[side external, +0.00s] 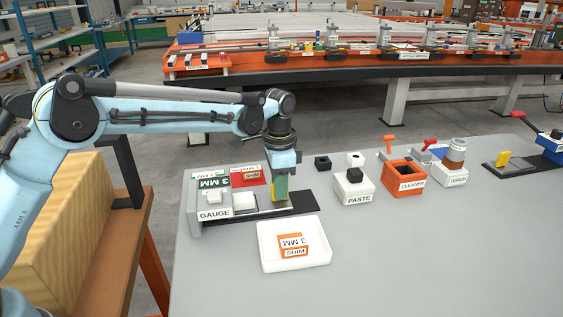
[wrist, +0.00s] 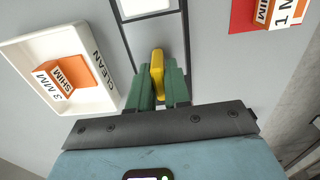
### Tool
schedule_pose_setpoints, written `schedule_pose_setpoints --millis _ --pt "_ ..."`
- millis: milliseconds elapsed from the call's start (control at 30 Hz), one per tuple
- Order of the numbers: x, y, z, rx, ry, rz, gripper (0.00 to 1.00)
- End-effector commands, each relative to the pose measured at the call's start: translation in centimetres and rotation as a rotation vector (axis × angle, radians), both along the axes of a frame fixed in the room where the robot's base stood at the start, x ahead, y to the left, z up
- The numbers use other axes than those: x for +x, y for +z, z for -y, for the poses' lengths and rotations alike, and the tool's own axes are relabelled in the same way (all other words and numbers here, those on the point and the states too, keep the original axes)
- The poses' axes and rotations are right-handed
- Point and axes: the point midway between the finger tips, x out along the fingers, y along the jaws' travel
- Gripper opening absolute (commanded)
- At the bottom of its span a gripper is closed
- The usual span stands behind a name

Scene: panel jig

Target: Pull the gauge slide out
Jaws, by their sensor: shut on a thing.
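The gauge (side external: 195,215) stands at the left of the bench in the side view, labelled GAUGE. A light slide with a white block (side external: 244,201) lies in its dark track. The slide's yellow handle (side external: 274,188) is at the right; it also shows in the wrist view (wrist: 157,66). My gripper (side external: 281,192) is over the track, pointing down. In the wrist view its green fingers (wrist: 159,88) are shut on the yellow handle, one on each side. The fingers hide part of the handle in both views. Part of the slide shows ahead in the wrist view.
A white tray (side external: 266,252) with an orange 3 MM shim (side external: 292,244) lies in front of the gauge. A red pad (side external: 246,181) with a shim is behind. PASTE (side external: 354,187), CLEANER (side external: 404,182) and TORCH (side external: 455,170) holders stand right. The front right bench is clear.

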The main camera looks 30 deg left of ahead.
Motion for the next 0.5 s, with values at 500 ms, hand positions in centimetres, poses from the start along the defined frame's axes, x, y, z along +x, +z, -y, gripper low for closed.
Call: schedule_pose_setpoints --millis 500 --pt "4.3 0.1 4.1 0.004 0.002 0.003 0.00"
